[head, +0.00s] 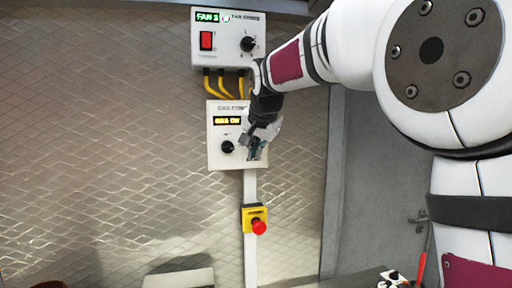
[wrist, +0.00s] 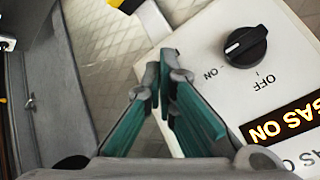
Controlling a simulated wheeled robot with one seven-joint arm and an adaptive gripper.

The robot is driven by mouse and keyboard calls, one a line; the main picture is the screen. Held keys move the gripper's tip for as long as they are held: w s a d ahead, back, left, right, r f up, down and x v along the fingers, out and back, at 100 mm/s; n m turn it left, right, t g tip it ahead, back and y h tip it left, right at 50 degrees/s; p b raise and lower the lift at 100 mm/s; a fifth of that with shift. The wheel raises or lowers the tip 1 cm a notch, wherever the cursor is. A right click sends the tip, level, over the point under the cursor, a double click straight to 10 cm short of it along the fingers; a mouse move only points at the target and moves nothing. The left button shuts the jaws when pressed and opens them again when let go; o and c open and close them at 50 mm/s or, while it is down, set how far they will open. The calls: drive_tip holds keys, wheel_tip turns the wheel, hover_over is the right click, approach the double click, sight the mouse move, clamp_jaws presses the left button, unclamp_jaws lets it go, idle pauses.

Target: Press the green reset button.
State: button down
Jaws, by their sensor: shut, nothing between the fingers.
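The gas control box (head: 218,155) hangs on the wall, with a lit "GAS ON" display (head: 228,121) and a black knob (head: 228,147). My gripper (head: 254,155) is shut and empty in front of the right part of this box. In the wrist view its green-padded fingers (wrist: 164,78) reach over the box face beside the knob (wrist: 246,46). I cannot make out the green reset button in either view. My fingers cover part of the box face. I cannot tell whether the fingertips touch the box.
A fan control box (head: 226,52) with a red switch hangs above, joined by yellow cables (head: 222,84). A red emergency button (head: 258,227) on a yellow box sits below on a white conduit (head: 250,187). The quilted metal wall at left is clear.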

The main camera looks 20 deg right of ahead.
drive_tip(key=shift+s, duration=0.25)
drive_tip(key=s+p, duration=0.3)
drive_tip(key=s, duration=0.2)
idle(0.4)
idle(0.5)
drive_tip(key=s+f+n+g+b, duration=0.1)
drive_tip(key=s+f+n, duration=0.2)
drive_tip(key=s+f, duration=0.3)
drive_tip(key=s+f+n+g+b, duration=0.1)
drive_tip(key=s+f, duration=0.5)
drive_tip(key=s, duration=0.9)
drive_tip(key=s+f+n+g+y+b, duration=0.1)
drive_tip(key=s+f+n, duration=0.3)
drive_tip(key=s, duration=0.7)
drive_tip(key=shift+s+d+f+n+b, duration=0.15)
drive_tip(key=shift+d+f+n+b, duration=0.2)
drive_tip(key=shift+f+b, duration=0.6)
